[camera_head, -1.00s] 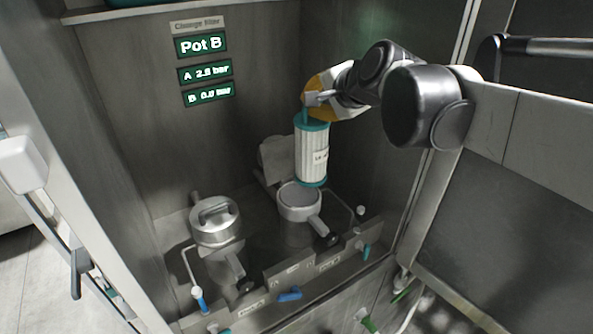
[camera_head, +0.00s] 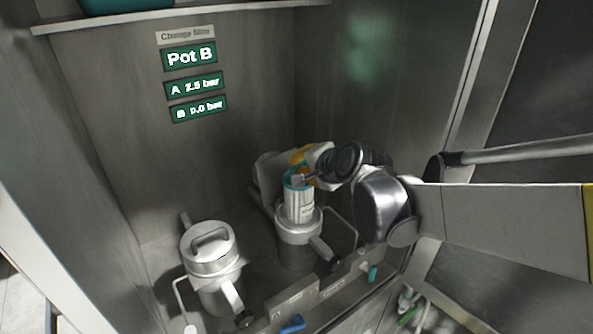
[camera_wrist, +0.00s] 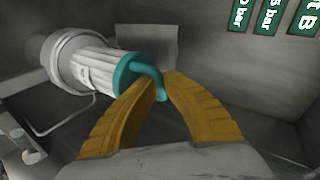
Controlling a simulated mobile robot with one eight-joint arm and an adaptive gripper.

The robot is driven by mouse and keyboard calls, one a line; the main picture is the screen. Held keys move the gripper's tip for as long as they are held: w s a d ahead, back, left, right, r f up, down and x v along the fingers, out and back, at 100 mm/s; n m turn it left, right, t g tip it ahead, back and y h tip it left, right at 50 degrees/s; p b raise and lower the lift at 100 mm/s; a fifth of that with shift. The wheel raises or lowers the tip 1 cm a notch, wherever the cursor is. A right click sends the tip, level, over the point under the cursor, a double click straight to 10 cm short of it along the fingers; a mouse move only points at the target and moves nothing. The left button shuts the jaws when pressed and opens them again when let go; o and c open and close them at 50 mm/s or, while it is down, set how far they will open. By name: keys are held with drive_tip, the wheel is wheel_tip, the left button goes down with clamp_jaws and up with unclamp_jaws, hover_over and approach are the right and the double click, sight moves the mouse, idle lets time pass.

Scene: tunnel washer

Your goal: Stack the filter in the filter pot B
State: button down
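The filter (camera_head: 299,204) is a white pleated cartridge with teal end caps and a teal handle. In the head view its lower part is inside the open mouth of filter pot B (camera_head: 298,237), and its upper part stands above the rim. My gripper (camera_head: 298,178) is at the top of the filter. In the wrist view the yellow fingers of my gripper (camera_wrist: 160,84) close around the teal handle (camera_wrist: 146,68) of the filter (camera_wrist: 96,68). The pot (camera_wrist: 62,52) shows around the filter's far end. The filter's lower end is hidden inside the pot.
A second pot (camera_head: 210,250) with a closed metal lid stands to the left. A front ledge (camera_head: 320,290) carries a blue lever (camera_head: 293,324) and a teal lever (camera_head: 372,272). The sign (camera_head: 190,56) reads Pot B, with A 2.5 bar and B 0.0 bar.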

sight(298, 206)
wheel_tip(298, 206, down, 13)
drive_tip(key=shift+w+r+b, duration=0.1)
drive_tip(key=shift+b, duration=1.05)
drive_tip(key=shift+f+b, duration=0.25)
drive_tip(key=shift+b, duration=0.05)
drive_tip(key=c, duration=1.8)
unclamp_jaws()
drive_tip(key=shift+o, duration=0.9)
